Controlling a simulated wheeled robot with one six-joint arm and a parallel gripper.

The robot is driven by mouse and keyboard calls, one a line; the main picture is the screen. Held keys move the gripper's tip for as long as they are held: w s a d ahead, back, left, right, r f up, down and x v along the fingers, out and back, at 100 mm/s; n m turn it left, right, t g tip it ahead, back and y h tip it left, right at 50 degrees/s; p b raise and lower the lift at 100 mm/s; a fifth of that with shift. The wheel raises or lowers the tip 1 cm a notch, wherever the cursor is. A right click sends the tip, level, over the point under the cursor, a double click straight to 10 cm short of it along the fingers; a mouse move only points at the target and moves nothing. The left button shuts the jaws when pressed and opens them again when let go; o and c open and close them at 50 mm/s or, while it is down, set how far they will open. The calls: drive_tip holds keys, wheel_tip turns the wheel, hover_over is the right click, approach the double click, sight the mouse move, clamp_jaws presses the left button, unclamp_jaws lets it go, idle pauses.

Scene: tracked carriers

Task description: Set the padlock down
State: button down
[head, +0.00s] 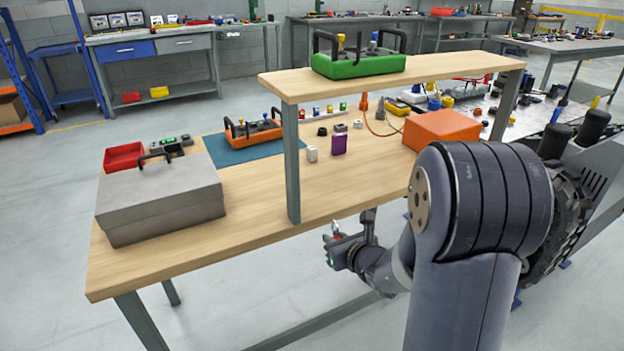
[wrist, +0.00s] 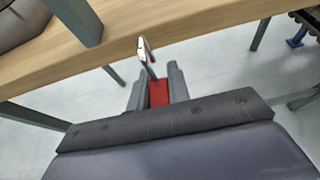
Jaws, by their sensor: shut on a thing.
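My gripper (head: 342,248) is shut on a red padlock (wrist: 158,93). In the wrist view the fingers (wrist: 157,84) grip both sides of its red body, and the metal shackle (wrist: 143,50) points away from my wrist. My gripper is off the front edge of the wooden workbench (head: 255,220), over the floor side. In the wrist view the shackle overlaps the bench's edge; I cannot tell whether they touch.
A raised shelf (head: 440,68) on grey posts carries a green carrier (head: 357,66). On the bench are a grey metal box (head: 160,200), a red bin (head: 124,156), an orange carrier (head: 254,132), a purple item (head: 339,145) and an orange box (head: 442,128). The bench's front middle is bare.

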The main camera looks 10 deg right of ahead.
wheel_tip(320, 180, down, 12)
drive_tip(key=f+b, duration=0.1)
drive_tip(key=b, duration=1)
drive_tip(key=w+r+n+g+y, duration=0.1)
drive_tip(key=r+n+y, duration=0.1)
drive_tip(key=r, duration=1.2)
drive_tip(key=w+r+n+g+y+p, duration=0.1)
drive_tip(key=w+r+n+y, duration=0.1)
drive_tip(key=r, duration=1.2)
drive_tip(key=shift+w+a+r+n+g+y, duration=0.15)
drive_tip(key=shift+a+r+n+g+y, duration=0.15)
drive_tip(key=shift+a+n+y, duration=0.1)
